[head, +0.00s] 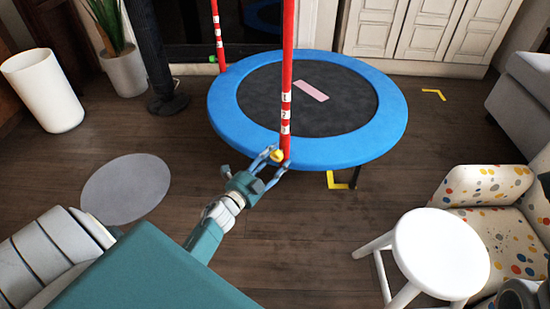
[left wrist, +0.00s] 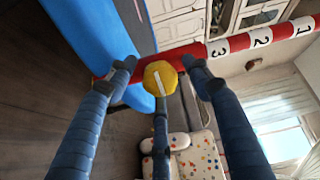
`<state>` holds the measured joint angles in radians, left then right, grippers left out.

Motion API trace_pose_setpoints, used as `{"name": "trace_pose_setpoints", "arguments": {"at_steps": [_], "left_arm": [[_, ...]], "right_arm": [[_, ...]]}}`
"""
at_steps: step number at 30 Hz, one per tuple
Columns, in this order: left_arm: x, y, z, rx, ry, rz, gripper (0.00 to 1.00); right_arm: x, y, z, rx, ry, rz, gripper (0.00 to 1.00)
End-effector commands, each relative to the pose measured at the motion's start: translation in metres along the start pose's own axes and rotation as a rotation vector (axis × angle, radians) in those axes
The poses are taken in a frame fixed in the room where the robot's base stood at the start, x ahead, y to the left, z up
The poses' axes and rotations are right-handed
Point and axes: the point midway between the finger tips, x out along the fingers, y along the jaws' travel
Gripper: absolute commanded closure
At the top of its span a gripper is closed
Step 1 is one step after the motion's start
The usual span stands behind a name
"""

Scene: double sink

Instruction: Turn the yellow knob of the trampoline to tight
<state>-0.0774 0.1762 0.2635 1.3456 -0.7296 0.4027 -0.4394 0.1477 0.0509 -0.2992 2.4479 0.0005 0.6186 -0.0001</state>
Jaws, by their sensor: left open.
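The trampoline (head: 235,125) has a blue rim and a dark mat. A red pole (head: 287,60) with white numbered bands rises from its near edge. The yellow knob (head: 277,156) is at the foot of this pole. In the left wrist view the knob (left wrist: 160,78) is a faceted yellow disc with a pale line across it, slightly tilted. My left gripper (head: 275,160) is open, with its fingers on either side of the knob; I cannot tell whether they touch it. My right gripper does not show.
A white stool (head: 440,252) and a dotted armchair (head: 510,235) stand at the right. A grey round mat (head: 125,188) lies on the left floor. A white bin (head: 43,90) and a potted plant (head: 125,72) stand at the back left.

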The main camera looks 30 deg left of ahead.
Motion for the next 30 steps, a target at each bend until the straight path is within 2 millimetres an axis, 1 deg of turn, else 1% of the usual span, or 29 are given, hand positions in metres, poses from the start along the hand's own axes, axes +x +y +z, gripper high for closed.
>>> {"name": "trace_pose_setpoints", "arguments": {"at_steps": [5,12,16,18,21,30], "left_arm": [[-0.029,0.002,0.001,0.001,-0.002,0.004,0.50],[-0.081,0.002,0.001,-0.001,-0.002,0.005,0.50],[-0.101,0.002,0.000,-0.001,0.000,0.004,0.50],[-0.109,0.002,0.000,0.000,-0.001,0.003,0.50],[-0.115,0.001,0.000,0.000,-0.001,0.001,0.50],[-0.117,0.001,0.000,0.000,0.000,0.001,0.50]], "right_arm": [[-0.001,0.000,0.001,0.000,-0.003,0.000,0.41],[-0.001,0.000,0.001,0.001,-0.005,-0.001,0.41],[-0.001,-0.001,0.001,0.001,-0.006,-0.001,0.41],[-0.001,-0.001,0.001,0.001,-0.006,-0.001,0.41],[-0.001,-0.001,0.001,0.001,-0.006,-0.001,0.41],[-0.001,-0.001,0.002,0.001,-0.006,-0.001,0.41]]}}
